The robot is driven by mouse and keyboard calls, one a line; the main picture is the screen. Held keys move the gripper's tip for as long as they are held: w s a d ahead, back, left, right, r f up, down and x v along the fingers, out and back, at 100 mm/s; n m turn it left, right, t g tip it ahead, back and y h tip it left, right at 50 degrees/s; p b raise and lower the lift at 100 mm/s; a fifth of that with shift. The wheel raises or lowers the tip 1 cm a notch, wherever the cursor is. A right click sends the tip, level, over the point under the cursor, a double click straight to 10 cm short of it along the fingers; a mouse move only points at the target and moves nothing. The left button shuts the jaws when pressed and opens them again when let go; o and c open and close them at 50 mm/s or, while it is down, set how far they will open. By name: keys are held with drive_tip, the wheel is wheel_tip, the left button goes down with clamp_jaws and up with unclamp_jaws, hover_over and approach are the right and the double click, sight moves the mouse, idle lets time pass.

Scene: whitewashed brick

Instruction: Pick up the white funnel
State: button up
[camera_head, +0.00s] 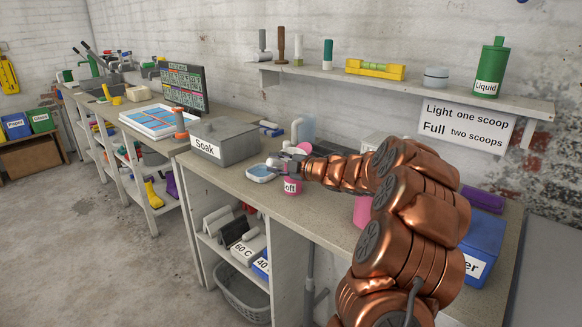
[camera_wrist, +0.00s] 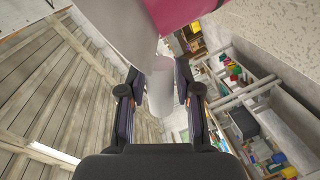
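My gripper (camera_head: 281,164) is over the counter, just behind the pink "off" container (camera_head: 292,186) and beside a small blue-and-white dish (camera_head: 261,172). In the wrist view my gripper (camera_wrist: 160,85) has its two dark fingers spread apart. A curved white piece (camera_wrist: 160,97) shows between them; it may be part of the white funnel, but I cannot tell for sure, nor whether the fingers touch it. No whole funnel can be made out in the head view.
The grey "Soak" box (camera_head: 226,142) stands left of my gripper. A wall shelf (camera_head: 400,85) with a green "Liquid" bottle (camera_head: 491,68) runs above the counter. A blue box (camera_head: 483,245) stands at the right end. The counter's front edge is close to the pink container.

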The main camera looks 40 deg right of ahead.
clamp_jaws()
